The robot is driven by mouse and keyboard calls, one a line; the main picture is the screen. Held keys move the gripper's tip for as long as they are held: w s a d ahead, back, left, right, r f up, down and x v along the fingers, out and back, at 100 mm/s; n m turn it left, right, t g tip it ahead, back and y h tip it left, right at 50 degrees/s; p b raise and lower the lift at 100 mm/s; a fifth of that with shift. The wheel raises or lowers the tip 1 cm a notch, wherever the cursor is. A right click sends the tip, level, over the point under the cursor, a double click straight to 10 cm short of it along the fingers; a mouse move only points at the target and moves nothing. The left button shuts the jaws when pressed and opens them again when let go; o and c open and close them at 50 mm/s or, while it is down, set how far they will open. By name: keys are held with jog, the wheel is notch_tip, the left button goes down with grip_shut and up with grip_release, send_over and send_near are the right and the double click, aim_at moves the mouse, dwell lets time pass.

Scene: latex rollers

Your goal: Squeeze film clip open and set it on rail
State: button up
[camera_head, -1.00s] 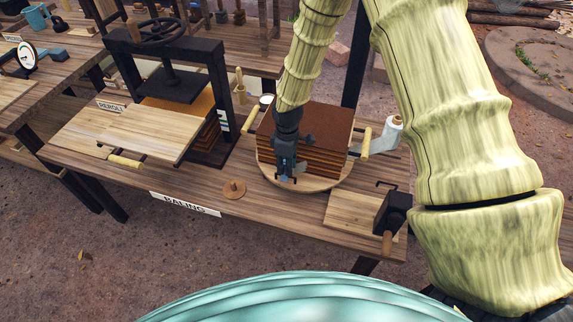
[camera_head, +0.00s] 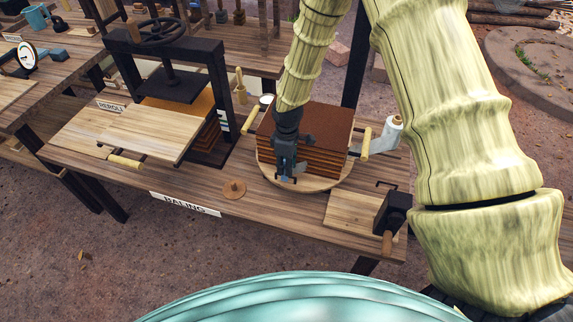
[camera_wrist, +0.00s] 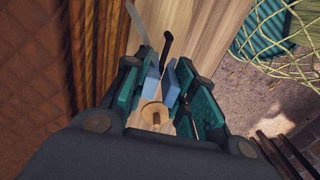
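My gripper (camera_head: 287,170) points down at the front of the layered brown bale, low over the round wooden board. In the wrist view its teal-padded fingers (camera_wrist: 160,92) stand on both sides of a light-blue clip (camera_wrist: 170,86), whose two plates lie against or very near the pads. In the head view only a small blue bit of the clip (camera_head: 286,179) shows below the fingers. A thin black bent bar (camera_wrist: 166,46) shows just beyond the clip; I cannot tell whether it is the rail or whether the clip touches it.
The brown bale (camera_head: 318,126) stands close behind my gripper on the round board (camera_head: 328,184). A film roll (camera_head: 391,128) is to the right. A wooden disc with a peg (camera_head: 234,188) lies left. A black block with a handle (camera_head: 392,212) is at the right front. The press (camera_head: 168,84) stands left.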

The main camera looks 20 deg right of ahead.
jog(key=shift+o, duration=0.2)
jog(key=o, duration=0.6)
jog(key=shift+r, duration=0.1)
notch_tip(320, 180, up, 12)
jog(key=shift+w+d, duration=0.15)
jog(key=shift+w, duration=0.05)
dwell(0.5)
